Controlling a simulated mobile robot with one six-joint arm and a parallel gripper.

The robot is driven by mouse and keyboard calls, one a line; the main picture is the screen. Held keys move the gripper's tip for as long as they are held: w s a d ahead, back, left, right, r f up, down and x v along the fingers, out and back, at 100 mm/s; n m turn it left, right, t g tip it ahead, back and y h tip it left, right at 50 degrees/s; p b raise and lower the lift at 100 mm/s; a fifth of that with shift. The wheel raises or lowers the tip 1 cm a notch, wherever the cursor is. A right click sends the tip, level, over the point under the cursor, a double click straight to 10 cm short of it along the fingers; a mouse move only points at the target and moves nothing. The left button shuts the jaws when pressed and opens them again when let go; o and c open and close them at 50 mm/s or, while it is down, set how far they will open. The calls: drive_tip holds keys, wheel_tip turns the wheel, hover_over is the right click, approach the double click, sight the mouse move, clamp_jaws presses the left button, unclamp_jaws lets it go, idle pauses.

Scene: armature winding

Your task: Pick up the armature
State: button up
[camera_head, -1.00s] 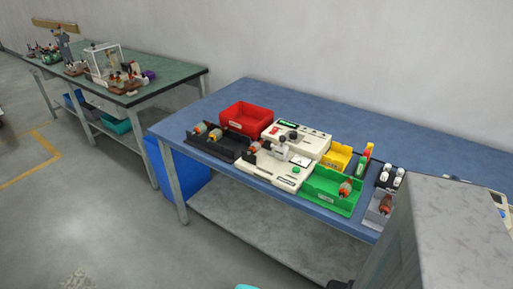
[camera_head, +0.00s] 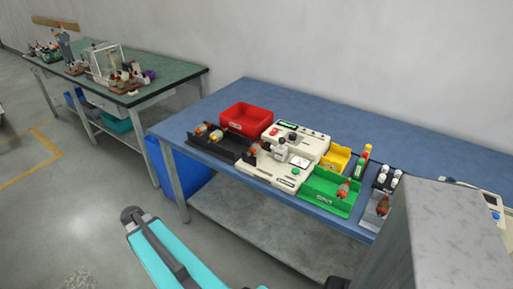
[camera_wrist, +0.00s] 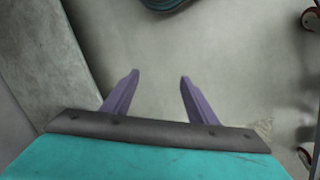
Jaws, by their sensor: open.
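Several armatures with orange-brown windings are on the blue bench in the head view. Two lie in the black tray (camera_head: 222,150), one of them a left armature (camera_head: 201,128). Another armature (camera_head: 255,149) sits at the left side of the white winding tester (camera_head: 272,168). One armature (camera_head: 343,189) is in the green bin (camera_head: 318,196), and one armature (camera_head: 383,205) is in a grey tray at the right. My gripper (camera_wrist: 159,80) is open and empty in the wrist view, pointing over bare floor, away from every armature. Its fingers are not visible in the head view.
A red bin (camera_head: 246,119), a yellow bin (camera_head: 336,159) and small bottles (camera_head: 366,153) stand on the bench. A grey box-like body (camera_head: 440,235) blocks the lower right. A green-topped bench (camera_head: 150,85) stands at the left. Wheels (camera_wrist: 309,18) show in the wrist view.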

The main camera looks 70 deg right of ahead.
drive_tip(key=d+r+m+h+p, duration=0.1)
drive_tip(key=d+r+m, duration=0.2)
drive_tip(key=d+r, duration=0.8)
wheel_tip(320, 180, up, 30)
drive_tip(key=m+h+p, duration=0.3)
drive_tip(key=m, duration=0.7)
hover_over(253, 147)
drive_tip(key=w+a, duration=0.2)
drive_tip(key=a, duration=0.2)
drive_tip(key=shift+a, duration=0.2)
drive_tip(key=shift+f, duration=0.15)
drive_tip(key=shift+p+x, duration=0.55)
drive_tip(key=shift+x, duration=3.65)
drive_tip(key=shift+w+f, duration=0.1)
drive_tip(key=shift+w, duration=0.05)
drive_tip(key=shift+p+x, duration=1)
drive_tip(key=shift+x, duration=1.55)
